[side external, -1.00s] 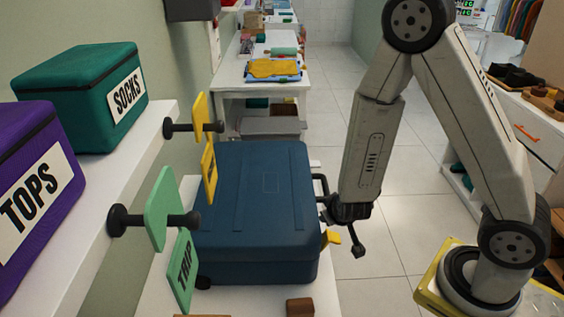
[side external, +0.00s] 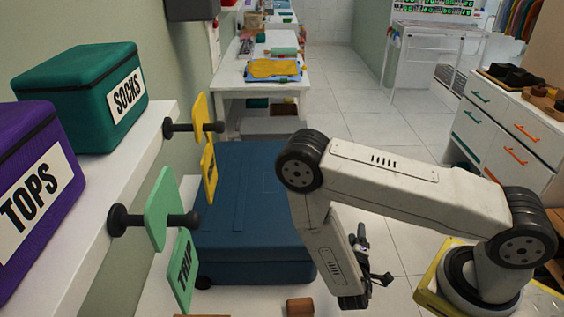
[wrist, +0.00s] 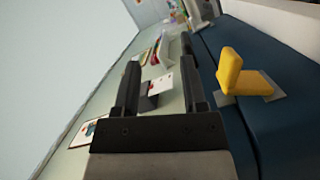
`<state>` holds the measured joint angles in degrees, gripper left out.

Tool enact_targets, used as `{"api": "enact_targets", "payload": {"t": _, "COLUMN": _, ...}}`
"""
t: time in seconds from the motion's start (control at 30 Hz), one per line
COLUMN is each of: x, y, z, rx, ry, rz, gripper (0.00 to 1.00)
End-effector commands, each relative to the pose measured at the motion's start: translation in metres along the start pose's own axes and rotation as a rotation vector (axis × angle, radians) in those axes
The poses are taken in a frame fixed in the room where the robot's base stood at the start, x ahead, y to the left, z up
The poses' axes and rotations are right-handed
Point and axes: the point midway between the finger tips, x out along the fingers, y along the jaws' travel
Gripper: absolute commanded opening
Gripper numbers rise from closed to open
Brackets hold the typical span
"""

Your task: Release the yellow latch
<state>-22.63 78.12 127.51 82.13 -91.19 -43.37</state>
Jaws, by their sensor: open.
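A dark blue suitcase (side external: 235,215) lies closed on a white surface. In the wrist view its blue side (wrist: 265,135) fills the right, with the yellow latch (wrist: 230,72) standing out from a grey plate. In the side view the latch is hidden, apparently behind my arm. My gripper (side external: 376,268) is beside the suitcase's right side, apart from it. In the wrist view my gripper (wrist: 160,58) is open with nothing between its fingers. The latch is to the right of the right finger, not between the fingers.
A brown block (side external: 300,305) lies in front of the suitcase. Green (side external: 163,208) and yellow (side external: 201,118) tags on dark pegs stand to its left, beside a shelf with purple (side external: 35,185) and teal boxes (side external: 80,95). The tiled floor to the right is open.

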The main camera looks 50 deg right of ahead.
Motion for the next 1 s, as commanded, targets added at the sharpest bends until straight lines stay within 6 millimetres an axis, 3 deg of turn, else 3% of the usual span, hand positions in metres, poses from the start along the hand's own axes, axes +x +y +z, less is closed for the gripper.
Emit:
{"api": "enact_targets", "payload": {"t": 0.2, "x": -0.022, "y": -0.044, "z": -0.005, "rx": 0.016, "ry": 0.155, "rz": -0.030, "gripper": 0.54}}
{"api": "enact_targets", "payload": {"t": 0.4, "x": -0.035, "y": -0.067, "z": -0.006, "rx": 0.037, "ry": 0.237, "rz": -0.055, "gripper": 0.54}}
{"api": "enact_targets", "payload": {"t": 1.0, "x": -0.030, "y": -0.073, "z": -0.008, "rx": 0.043, "ry": 0.251, "rz": -0.062, "gripper": 0.54}}
